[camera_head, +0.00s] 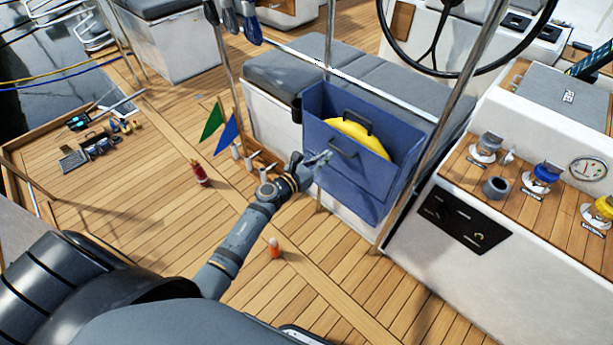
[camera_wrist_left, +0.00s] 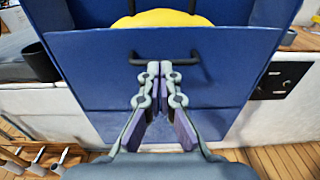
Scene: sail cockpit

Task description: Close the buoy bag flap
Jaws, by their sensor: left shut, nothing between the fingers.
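The blue buoy bag (camera_head: 313,97) hangs on the side of the cockpit seat. A yellow buoy (camera_head: 362,137) shows in its open top. The front flap (camera_head: 372,172) stands tilted outward from the bag, with a black handle (camera_head: 343,150) on it; the flap also fills the middle of the left wrist view (camera_wrist_left: 230,85). My left gripper (camera_head: 322,159) is shut and empty, close in front of the flap. In the left wrist view its fingertips (camera_wrist_left: 160,67) overlap the handle; I cannot tell whether they touch it. My right gripper is not in view.
A metal post (camera_head: 440,130) stands to the right of the bag, beside a white console (camera_head: 460,220). A dark cup (camera_head: 297,108) is left of the bag. Green and blue flags (camera_head: 228,133) stand at left.

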